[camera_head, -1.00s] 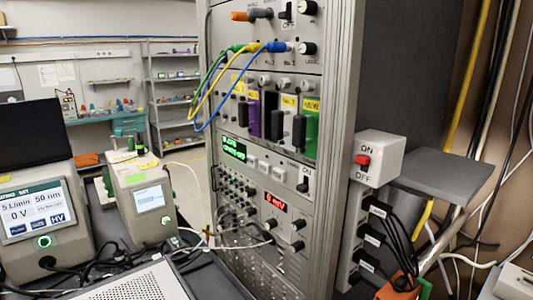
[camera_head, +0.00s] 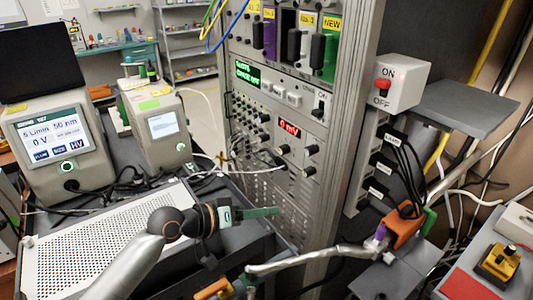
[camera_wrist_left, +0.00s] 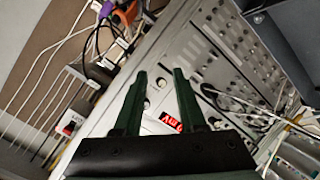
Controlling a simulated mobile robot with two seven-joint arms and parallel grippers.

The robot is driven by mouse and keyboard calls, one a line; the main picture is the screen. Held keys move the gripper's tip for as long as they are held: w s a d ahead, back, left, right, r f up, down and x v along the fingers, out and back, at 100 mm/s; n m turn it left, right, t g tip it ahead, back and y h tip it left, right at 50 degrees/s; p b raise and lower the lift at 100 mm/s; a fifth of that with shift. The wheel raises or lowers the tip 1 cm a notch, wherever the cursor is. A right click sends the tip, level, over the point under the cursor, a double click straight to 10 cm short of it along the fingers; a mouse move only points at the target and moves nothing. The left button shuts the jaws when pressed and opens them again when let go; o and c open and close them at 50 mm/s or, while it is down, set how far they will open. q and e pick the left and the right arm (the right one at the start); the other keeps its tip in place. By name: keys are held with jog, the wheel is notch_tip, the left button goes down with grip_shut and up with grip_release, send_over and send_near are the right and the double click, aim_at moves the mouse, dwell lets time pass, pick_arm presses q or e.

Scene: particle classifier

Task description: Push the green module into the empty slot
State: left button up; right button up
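The green module (camera_head: 331,59), under a yellow NEW label, stands upright at the right end of the module row in the rack. A dark, empty-looking slot (camera_head: 287,37) lies between the purple module (camera_head: 269,38) and a pale module with a black handle. The row's top is cut off by the picture edge. My left gripper (camera_head: 262,212) is in front of the rack's lower panel, well below the modules. In the left wrist view its two dark green fingers (camera_wrist_left: 160,74) are apart with nothing between them. The green module is not clear there.
A perforated metal box (camera_head: 105,245) lies beneath my left arm. Two instruments (camera_head: 60,140) with screens stand at left. A red-switch box (camera_head: 391,82) and a grey shelf (camera_head: 462,106) jut out right of the rack. Cables hang around them.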

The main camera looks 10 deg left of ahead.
pick_arm(q)
jog(key=w+r+m+t+h, duration=0.1)
jog(key=w+r+m, duration=0.15)
jog(key=r, duration=0.55)
jog(key=w+r+m+t, duration=0.1)
jog(key=w+r+m, duration=0.15)
jog(key=r, duration=0.55)
jog(key=m+t+h, duration=0.1)
jog(key=m+t, duration=0.1)
jog(key=m, duration=0.1)
send_near(312, 62)
jog(key=x, duration=1)
jog(key=shift+w+d, duration=0.25)
jog(key=shift+d, duration=0.1)
grip_shut()
jog(key=shift+c, duration=1.2)
grip_release()
jog(key=shift+r, duration=0.1)
grip_shut()
